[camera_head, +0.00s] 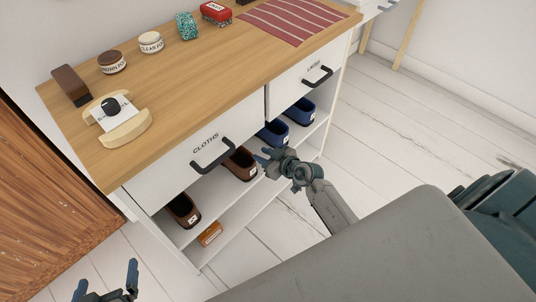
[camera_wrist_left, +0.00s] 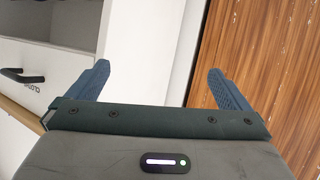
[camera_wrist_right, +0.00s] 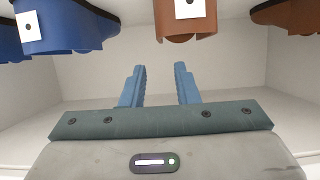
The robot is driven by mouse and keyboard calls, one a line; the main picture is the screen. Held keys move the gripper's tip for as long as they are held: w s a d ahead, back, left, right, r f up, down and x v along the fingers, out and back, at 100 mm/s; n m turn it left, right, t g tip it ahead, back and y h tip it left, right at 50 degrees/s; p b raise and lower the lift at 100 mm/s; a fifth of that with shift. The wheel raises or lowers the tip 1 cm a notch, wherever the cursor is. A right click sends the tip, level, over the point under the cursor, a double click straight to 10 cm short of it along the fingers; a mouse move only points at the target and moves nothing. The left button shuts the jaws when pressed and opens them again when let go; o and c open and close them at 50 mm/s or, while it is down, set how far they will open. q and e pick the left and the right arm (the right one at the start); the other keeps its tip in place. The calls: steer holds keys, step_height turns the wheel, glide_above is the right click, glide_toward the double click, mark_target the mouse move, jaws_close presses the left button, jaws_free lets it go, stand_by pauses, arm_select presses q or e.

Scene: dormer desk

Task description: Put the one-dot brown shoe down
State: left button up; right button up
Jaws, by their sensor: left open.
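Two brown shoes stand on the open shelf under the drawers: one at the left (camera_head: 183,211) and one further right (camera_head: 240,165), below the cloths drawer. In the right wrist view the middle brown shoe (camera_wrist_right: 185,28) has a white tag with one dot; another brown shoe (camera_wrist_right: 288,16) is cut off at the edge, its tag partly hidden. My right gripper (camera_head: 266,158) is at the shelf front, beside the right-hand brown shoe. Its fingers (camera_wrist_right: 160,84) are apart with nothing between them, and clear of the shoes. My left gripper (camera_head: 106,280) is open and empty, low at the left.
Two blue shoes (camera_head: 273,132) (camera_head: 301,112) stand on the same shelf to the right. An orange box (camera_head: 210,234) lies on the lower shelf. Drawer handles (camera_head: 213,156) (camera_head: 318,77) jut out above. A wooden panel (camera_head: 45,185) stands left. The floor (camera_head: 450,110) at right is clear.

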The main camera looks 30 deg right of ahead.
steer(key=s+d+r+m+t+h, duration=0.4)
steer(key=s+r+m+t+h, duration=0.15)
steer(key=s+r, duration=0.65)
arm_select(q)
steer(key=s+f+g, duration=0.3)
steer(key=shift+s+d+f+p, duration=0.3)
steer(key=shift+s+d, duration=0.05)
steer(key=shift+s, duration=0.05)
arm_select(e)
steer(key=s+a+f+g+y, duration=0.1)
steer(key=s+a+g, duration=0.2)
steer(key=s, duration=0.4)
steer(key=s+a+f+n+g+y, duration=0.1)
steer(key=s+a+g, duration=0.3)
steer(key=s, duration=0.4)
steer(key=shift+f+g+y, duration=0.2)
steer(key=shift+g+y, duration=0.15)
steer(key=shift+g, duration=0.3)
steer(key=shift+a, duration=0.1)
